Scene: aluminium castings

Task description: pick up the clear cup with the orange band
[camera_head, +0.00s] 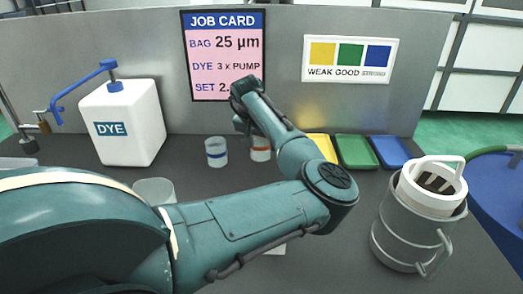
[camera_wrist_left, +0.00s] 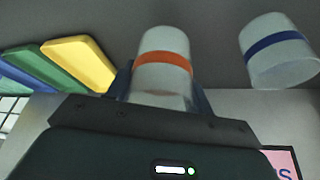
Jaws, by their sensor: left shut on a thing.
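The clear cup with the orange band (camera_head: 261,150) is on the far part of the dark table, partly hidden behind my left arm. In the left wrist view the cup (camera_wrist_left: 163,62) sits between the fingers of my left gripper (camera_wrist_left: 160,88). The gripper is shut on it, one finger on each side. In the head view my left gripper (camera_head: 243,122) is mostly hidden by its own arm. I cannot tell whether the cup's base touches the table. My right gripper is not in view.
A clear cup with a blue band (camera_head: 216,152) stands close to the left of the held cup. Another clear cup (camera_head: 154,191) is behind my arm. A white dye jug (camera_head: 125,135), yellow, green (camera_head: 356,151) and blue trays, and a metal pot (camera_head: 405,235) stand around.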

